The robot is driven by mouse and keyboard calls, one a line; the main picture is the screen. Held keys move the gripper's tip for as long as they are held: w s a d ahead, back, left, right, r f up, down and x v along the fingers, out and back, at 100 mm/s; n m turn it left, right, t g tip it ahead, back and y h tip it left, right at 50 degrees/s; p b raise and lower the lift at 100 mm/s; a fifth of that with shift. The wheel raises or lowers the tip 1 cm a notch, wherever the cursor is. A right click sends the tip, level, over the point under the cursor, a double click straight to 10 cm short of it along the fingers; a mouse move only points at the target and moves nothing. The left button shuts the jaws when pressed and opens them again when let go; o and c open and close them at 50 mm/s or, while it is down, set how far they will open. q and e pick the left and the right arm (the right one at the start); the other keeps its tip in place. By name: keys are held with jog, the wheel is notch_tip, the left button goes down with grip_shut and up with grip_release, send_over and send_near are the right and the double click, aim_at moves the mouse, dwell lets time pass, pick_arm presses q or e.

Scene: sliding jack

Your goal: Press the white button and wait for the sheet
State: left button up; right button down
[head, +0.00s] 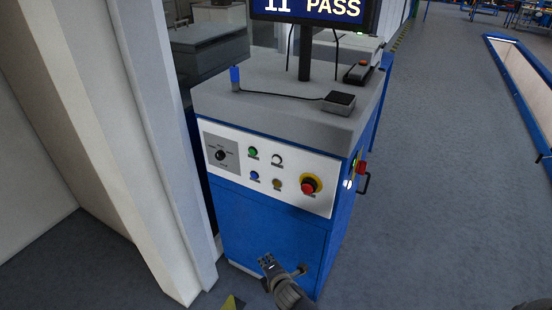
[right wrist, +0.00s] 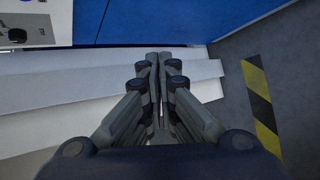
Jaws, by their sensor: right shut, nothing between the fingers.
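The white button (head: 277,159) is on the white front panel (head: 213,133) of a blue cabinet, in the upper row, right of a green button (head: 253,152). Below are a blue button (head: 255,175) and a yellow one (head: 277,184). A red mushroom button (head: 309,185) on a yellow base is at the right. My right gripper (head: 266,261) is shut and empty, low in front of the cabinet, below and apart from the panel. In the right wrist view its closed fingers (right wrist: 158,62) point toward the cabinet base. The left gripper is not in view. No sheet can be made out.
A screen (head: 315,10) reading "11 PASS" stands on the grey cabinet top (head: 255,75), with a small black device (head: 340,102) on a cable. A pale wall column (head: 165,150) stands close at the left. Open floor (head: 440,150) lies at the right.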

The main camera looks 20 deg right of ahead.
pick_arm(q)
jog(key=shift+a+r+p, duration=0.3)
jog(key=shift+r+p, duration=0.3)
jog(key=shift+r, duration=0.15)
pick_arm(e)
jog(key=w+r+n+t, duration=0.2)
jog(key=w+r, duration=0.3)
jog(key=r, duration=0.6)
jog(key=w+d+r+n+t+h, duration=0.1)
jog(key=w+r+n, duration=0.4)
jog(key=r, duration=0.7)
jog(key=shift+w+d+r+t, duration=0.15)
jog(key=shift+w+d+t, duration=0.25)
jog(key=shift+t, duration=0.4)
jog(key=shift+a, duration=0.1)
